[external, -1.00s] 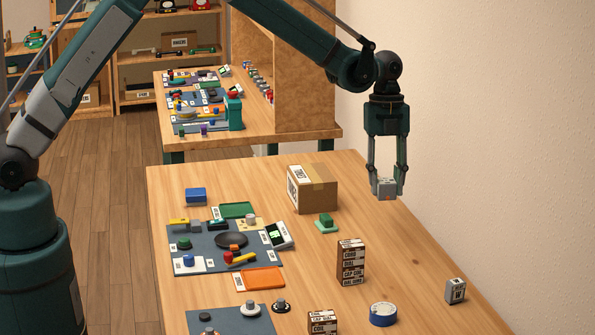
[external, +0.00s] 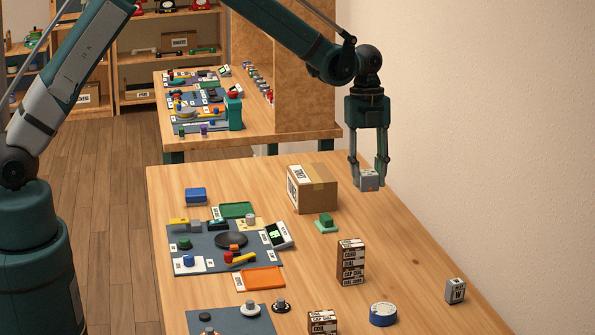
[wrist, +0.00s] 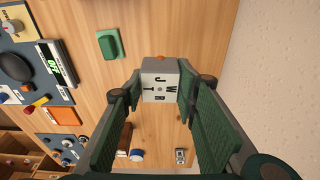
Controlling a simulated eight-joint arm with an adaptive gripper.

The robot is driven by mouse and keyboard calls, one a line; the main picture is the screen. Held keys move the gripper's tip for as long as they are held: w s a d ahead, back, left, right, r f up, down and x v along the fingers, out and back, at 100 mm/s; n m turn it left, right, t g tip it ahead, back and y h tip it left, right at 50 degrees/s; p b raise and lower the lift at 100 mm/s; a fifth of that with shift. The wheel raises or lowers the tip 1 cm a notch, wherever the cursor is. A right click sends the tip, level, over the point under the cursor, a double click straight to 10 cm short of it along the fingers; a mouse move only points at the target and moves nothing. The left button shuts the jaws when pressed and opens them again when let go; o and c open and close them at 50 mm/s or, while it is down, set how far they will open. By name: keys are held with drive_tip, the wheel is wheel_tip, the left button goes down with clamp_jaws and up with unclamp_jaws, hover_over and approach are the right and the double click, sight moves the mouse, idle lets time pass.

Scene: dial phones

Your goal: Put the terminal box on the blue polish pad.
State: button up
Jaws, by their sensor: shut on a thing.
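The terminal box (external: 369,181) is a small light-grey cube held between the fingertips of my gripper (external: 368,172), raised above the right back part of the table. In the wrist view the terminal box (wrist: 160,86) shows a face with dark letters, with a finger on each side. A blue block (external: 196,195), seemingly the blue polish pad, lies at the table's back left, well left of my gripper. Its top looks clear. I cannot make it out in the wrist view.
A cardboard box (external: 313,190) stands between my gripper and the blue block. A green block (external: 326,222), a stack of dark boxes (external: 351,262), a blue-rimmed roll (external: 383,314) and another grey box (external: 455,290) stand nearer. A mat (external: 205,262) with phone parts lies left.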

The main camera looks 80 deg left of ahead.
drive_tip(key=s+a, duration=0.3)
drive_tip(key=s+a+r+n, duration=0.1)
drive_tip(key=s+a, duration=0.2)
drive_tip(key=a, duration=0.1)
drive_tip(key=s+a+n, duration=0.1)
drive_tip(key=s+a, duration=0.2)
drive_tip(key=shift+s+a+r, duration=0.2)
drive_tip(key=shift+s+a, duration=0.1)
drive_tip(key=shift+s, duration=0.05)
drive_tip(key=s+a+n, duration=0.2)
drive_tip(key=s+a, duration=0.3)
drive_tip(key=s, duration=0.6)
drive_tip(key=s+a+r+n, duration=0.1)
drive_tip(key=s+a+n, duration=0.2)
drive_tip(key=s, duration=0.8)
drive_tip(key=s+a+n+t, duration=0.1)
drive_tip(key=s+a+n, duration=0.1)
drive_tip(key=s+a, duration=0.4)
drive_tip(key=s, duration=0.5)
drive_tip(key=shift+a+r+y, duration=0.3)
drive_tip(key=shift+r, duration=0.05)
drive_tip(key=shift+f, duration=0.1)
hover_over(197, 192)
drive_tip(key=shift+s+a+f, duration=0.1)
drive_tip(key=shift+a+f, duration=0.05)
drive_tip(key=shift+f, duration=1.3)
drive_tip(key=shift+s+a+f, duration=0.1)
drive_tip(key=shift+a+f, duration=0.05)
drive_tip(key=shift+f, duration=1.25)
drive_tip(key=shift+f, duration=0.1)
